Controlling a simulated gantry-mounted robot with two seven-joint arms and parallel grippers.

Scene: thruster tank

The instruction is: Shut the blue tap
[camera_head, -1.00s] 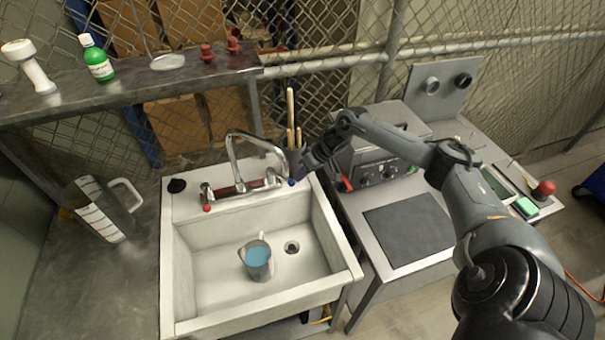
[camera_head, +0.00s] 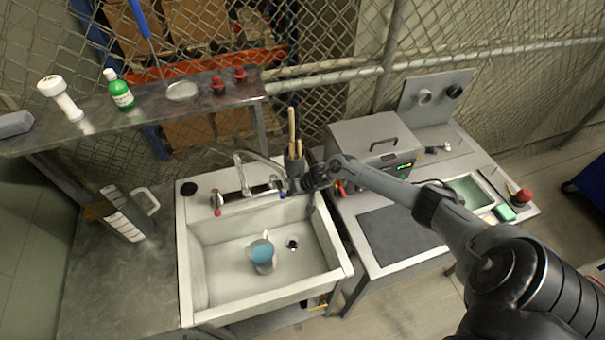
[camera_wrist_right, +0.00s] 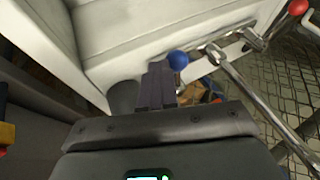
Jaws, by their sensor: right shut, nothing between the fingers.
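The blue tap (camera_wrist_right: 178,60) shows as a round blue knob in the right wrist view, on the chrome mixer (camera_wrist_right: 216,50) at the back of the sink. In the head view it is small, beside my gripper. My right gripper (camera_wrist_right: 157,72) is shut and empty, its fingertips close beside the blue knob. I cannot tell whether they touch it. In the head view the right gripper (camera_head: 310,207) points down at the sink's back right corner. The red tap (camera_head: 217,212) is at the mixer's other end. My left gripper is not in view.
A jug of bluish water (camera_head: 262,256) stands in the white sink (camera_head: 215,300). Brushes stand in a dark holder (camera_head: 295,165) behind my gripper. A grey box device (camera_head: 372,140) stands on the bench to the right. A shelf (camera_head: 150,110) runs at the back left.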

